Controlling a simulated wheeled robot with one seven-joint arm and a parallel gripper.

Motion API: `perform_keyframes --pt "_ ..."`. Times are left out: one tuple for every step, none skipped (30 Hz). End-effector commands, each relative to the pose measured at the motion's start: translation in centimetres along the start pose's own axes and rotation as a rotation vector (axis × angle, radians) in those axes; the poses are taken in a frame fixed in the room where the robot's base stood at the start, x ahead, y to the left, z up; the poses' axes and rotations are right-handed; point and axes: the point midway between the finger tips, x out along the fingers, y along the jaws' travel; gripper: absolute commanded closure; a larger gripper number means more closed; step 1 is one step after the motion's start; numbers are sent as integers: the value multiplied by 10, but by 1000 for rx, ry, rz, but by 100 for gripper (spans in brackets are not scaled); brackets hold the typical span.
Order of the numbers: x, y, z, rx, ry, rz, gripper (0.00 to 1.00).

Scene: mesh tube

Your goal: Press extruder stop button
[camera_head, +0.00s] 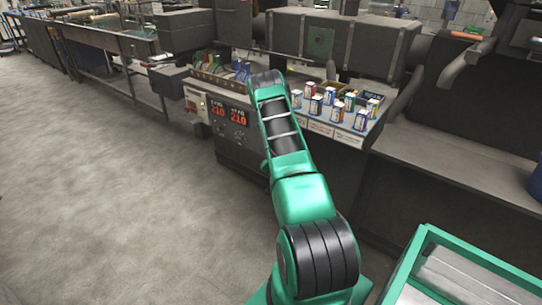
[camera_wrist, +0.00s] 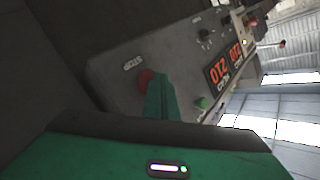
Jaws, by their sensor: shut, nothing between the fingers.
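My gripper (camera_wrist: 160,82) is shut and empty. Its green fingertips overlap the right side of the red button; I cannot tell whether they touch it. A green button (camera_wrist: 203,103) is further right on the same panel. In the head view the panel (camera_head: 224,133) is left of my arm, and my arm hides my gripper and the red button.
Two red-digit displays (camera_wrist: 217,71) and dark knobs (camera_wrist: 205,34) are on the panel. Several small boxes (camera_head: 335,113) stand on a shelf right of my arm in the head view. A green-rimmed bin (camera_head: 410,262) is at lower right. The floor (camera_head: 100,190) at left is clear.

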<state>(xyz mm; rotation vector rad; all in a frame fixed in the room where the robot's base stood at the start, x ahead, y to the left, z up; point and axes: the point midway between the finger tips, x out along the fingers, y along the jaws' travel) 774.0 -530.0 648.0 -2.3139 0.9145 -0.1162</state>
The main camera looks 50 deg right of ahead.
Motion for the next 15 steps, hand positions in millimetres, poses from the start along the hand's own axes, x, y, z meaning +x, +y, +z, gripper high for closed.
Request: perform_keyframes --pt "1 0 -1 -1 1 0 100" --pt "1 1 -1 0 1 0 100" --pt "1 1 -1 0 1 0 100" --pt "1 1 -1 -1 0 0 100" --pt "2 1 -1 0 0 0 100" --pt "2 1 -1 0 0 0 100" --pt "2 2 -2 0 0 0 100" --pt "2 2 -2 0 0 0 100" --pt "2 2 -2 0 0 0 100" --pt "3 2 -2 0 0 0 100" --pt "3 2 -2 0 0 0 100" --pt "3 2 -2 0 0 0 100" --pt "3 3 -3 0 0 0 100" --pt "4 3 -3 0 0 0 100" --pt "4 3 -3 0 0 0 100"
